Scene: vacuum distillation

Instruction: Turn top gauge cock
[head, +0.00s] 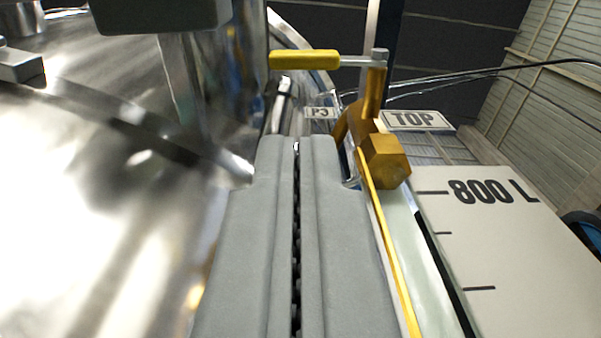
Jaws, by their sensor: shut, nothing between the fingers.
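The top gauge cock (375,140) is a brass fitting with a hexagonal end, at the upper right of centre. Its yellow-gripped lever (304,60) points left, roughly level, from a metal bolt at the top of the cock. A white label reading TOP (417,120) is just right of the cock. My gripper (298,142) is shut and empty. Its fingertips are left of the brass body and below the yellow lever in the picture. They appear apart from the lever; whether the right finger touches the brass body I cannot tell.
A shiny steel vessel (110,200) fills the left side, close to my gripper. The sight gauge tube (415,235) runs down from the cock beside a white scale plate marked 800 L (500,250). Dark cables cross at upper right.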

